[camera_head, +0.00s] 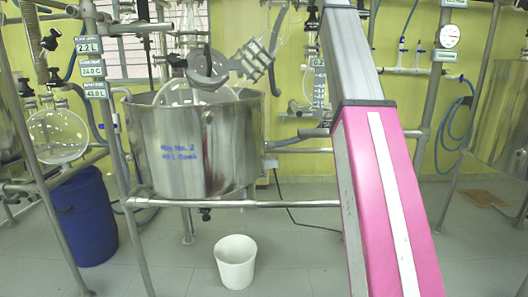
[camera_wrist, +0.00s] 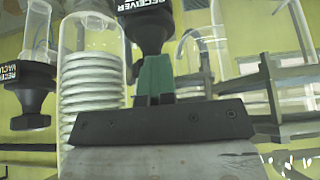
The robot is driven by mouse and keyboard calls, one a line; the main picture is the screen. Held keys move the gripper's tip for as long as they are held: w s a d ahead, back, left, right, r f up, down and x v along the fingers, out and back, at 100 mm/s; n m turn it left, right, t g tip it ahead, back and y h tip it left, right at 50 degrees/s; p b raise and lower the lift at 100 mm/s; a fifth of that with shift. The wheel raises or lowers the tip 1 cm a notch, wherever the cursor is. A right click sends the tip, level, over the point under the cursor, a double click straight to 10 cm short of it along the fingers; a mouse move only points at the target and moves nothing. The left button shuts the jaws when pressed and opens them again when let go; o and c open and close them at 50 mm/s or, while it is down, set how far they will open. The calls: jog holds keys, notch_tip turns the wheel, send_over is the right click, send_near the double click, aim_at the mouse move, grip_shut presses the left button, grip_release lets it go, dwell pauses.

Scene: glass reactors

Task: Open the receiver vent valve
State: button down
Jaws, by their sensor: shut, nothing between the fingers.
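In the wrist view, a black valve knob (camera_wrist: 146,24) marked RECEIVER is at the top centre. The rest of its label is cut off by the frame's edge. My gripper (camera_wrist: 156,72) has its green fingers together and empty, just below the knob in the picture. I cannot tell whether the fingertips touch it. To the left, a second black knob (camera_wrist: 34,88) is marked RECEIVER VACUUM and sits below a clear glass tube. In the head view my arm crosses the right of centre and my gripper is not seen.
A glass coil condenser (camera_wrist: 90,85) stands close left of my gripper, with metal rails to the right. In the head view, a steel tank (camera_head: 190,150), a white bucket (camera_head: 235,262), a blue drum (camera_head: 84,220) and frame pipes occupy the left and centre.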

jog(key=shift+s+d+f, duration=0.1)
jog(key=shift+d+f, duration=0.1)
jog(key=shift+d, duration=0.25)
jog(key=shift+s+d+f, duration=0.1)
jog(key=shift+d+f, duration=0.1)
jog(key=shift+d, duration=0.25)
jog(key=shift+w+d, duration=0.15)
jog(key=shift+d, duration=0.5)
jog(key=shift+w+d+r, duration=0.1)
jog(key=shift+w, duration=0.05)
jog(key=shift+s, duration=0.25)
notch_tip(320, 180, up, 6)
jog(key=shift+r, duration=0.2)
dwell(0.5)
jog(key=shift+s, duration=0.1)
